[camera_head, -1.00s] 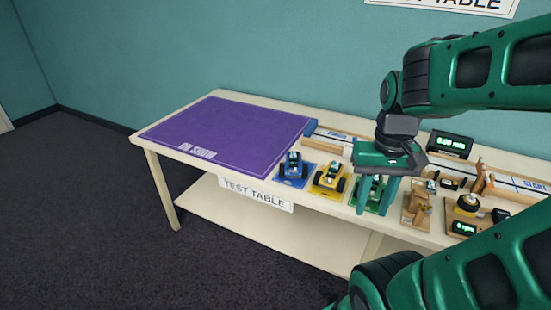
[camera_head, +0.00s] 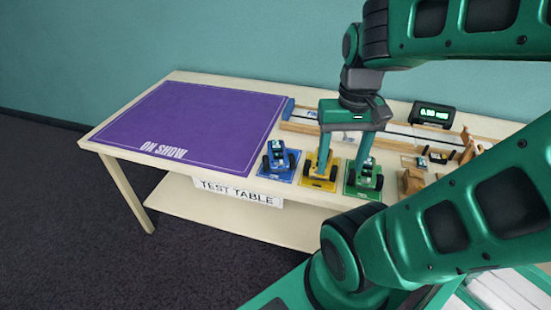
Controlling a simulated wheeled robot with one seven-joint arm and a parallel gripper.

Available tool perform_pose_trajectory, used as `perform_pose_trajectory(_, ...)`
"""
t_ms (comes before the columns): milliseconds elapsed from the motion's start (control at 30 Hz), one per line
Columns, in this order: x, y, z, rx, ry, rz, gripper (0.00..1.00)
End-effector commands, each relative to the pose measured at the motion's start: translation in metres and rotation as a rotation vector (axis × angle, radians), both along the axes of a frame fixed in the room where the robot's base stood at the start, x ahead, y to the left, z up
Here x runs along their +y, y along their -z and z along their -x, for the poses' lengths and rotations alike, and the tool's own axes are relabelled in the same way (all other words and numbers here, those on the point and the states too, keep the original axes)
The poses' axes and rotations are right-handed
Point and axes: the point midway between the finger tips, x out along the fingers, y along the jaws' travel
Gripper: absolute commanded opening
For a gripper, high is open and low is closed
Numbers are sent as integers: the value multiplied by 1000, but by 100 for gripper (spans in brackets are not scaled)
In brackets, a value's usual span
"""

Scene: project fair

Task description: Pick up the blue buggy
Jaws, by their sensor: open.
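The blue buggy (camera_head: 279,156) stands on a blue mat (camera_head: 292,174) near the table's front edge, just right of the purple ON SHOW mat. It is upright, with dark wheels and a dark top part. My gripper (camera_head: 342,168) is open, its fingers pointing down to the right of the blue buggy. The fingers show in front of the yellow buggy and beside the green buggy. Nothing shows between them that I can tell is held. The gripper is apart from the blue buggy.
The yellow buggy (camera_head: 320,172) and green buggy (camera_head: 367,178) stand close by in a row to the right. The purple mat (camera_head: 190,125) is bare. A track (camera_head: 400,130) and a digital display (camera_head: 432,115) lie behind. Wooden items crowd the right.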

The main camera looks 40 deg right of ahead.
Motion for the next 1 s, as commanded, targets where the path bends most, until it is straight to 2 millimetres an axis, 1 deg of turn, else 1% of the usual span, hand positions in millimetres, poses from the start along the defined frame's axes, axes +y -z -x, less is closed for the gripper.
perform_pose_trajectory(67,-5,-1,-15,10,-1,12,58)
perform_pose_trajectory(167,-14,-2,-45,17,-4,31,58)
perform_pose_trajectory(267,-21,0,-82,23,-10,48,58)
perform_pose_trajectory(300,-24,3,-98,24,-14,53,58)
perform_pose_trajectory(367,-27,7,-122,25,-18,57,58)
perform_pose_trajectory(400,-29,12,-138,25,-22,60,58)
perform_pose_trajectory(467,-31,19,-161,25,-27,59,58)
perform_pose_trajectory(500,-32,25,-177,23,-31,56,58)
perform_pose_trajectory(600,-33,42,-213,19,-38,47,58)
perform_pose_trajectory(700,-32,58,-243,12,-44,33,58)
perform_pose_trajectory(833,-30,74,-270,4,-47,15,58)
perform_pose_trajectory(900,-29,80,-279,1,-49,9,58)
perform_pose_trajectory(1000,-28,87,-285,-1,-48,3,58)
